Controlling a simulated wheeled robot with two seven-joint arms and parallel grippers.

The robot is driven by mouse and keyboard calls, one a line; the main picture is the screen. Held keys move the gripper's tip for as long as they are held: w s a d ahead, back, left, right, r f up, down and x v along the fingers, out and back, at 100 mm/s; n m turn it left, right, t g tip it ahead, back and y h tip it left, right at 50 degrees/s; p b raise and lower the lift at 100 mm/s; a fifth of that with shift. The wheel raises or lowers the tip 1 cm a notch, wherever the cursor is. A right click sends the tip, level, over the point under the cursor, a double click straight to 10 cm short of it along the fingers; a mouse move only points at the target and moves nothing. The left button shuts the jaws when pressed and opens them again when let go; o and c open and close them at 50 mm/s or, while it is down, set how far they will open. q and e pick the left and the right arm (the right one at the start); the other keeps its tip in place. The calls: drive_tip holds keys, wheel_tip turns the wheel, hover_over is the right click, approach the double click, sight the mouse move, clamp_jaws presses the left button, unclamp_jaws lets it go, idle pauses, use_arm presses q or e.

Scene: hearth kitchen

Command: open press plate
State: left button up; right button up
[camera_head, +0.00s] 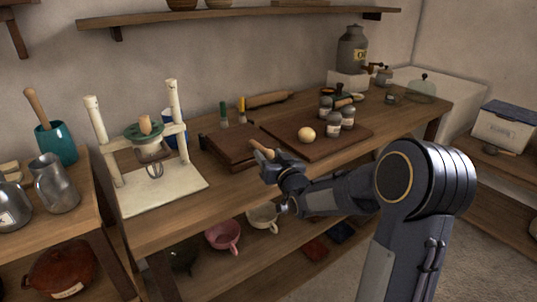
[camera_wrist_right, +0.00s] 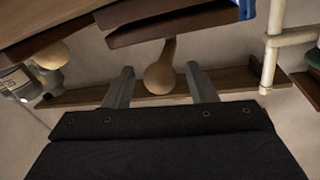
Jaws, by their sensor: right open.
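The press (camera_head: 228,146) is a dark wooden press of two stacked slabs on the wooden table, its top plate lying down over the base. A pale wooden handle (camera_head: 262,147) sticks out from its right front side. My right gripper (camera_head: 262,156) is at this handle. In the right wrist view the rounded handle (camera_wrist_right: 160,78) lies between the two open fingers (camera_wrist_right: 158,76), with a visible gap on each side. The press's slab edge (camera_wrist_right: 172,24) shows beyond the handle. My left gripper is not in view.
A white-framed press stand (camera_head: 158,195) is left of the wooden press. A dark board (camera_head: 340,145) with jars (camera_head: 334,129) and a pale ball (camera_head: 306,133) lies to the right. Pink (camera_head: 224,234) and cream (camera_head: 263,217) cups are on the lower shelf. A rolling pin (camera_head: 268,99) lies behind.

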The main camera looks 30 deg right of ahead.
drive_tip(key=shift+w+d, duration=0.1)
drive_tip(key=shift+w, duration=0.55)
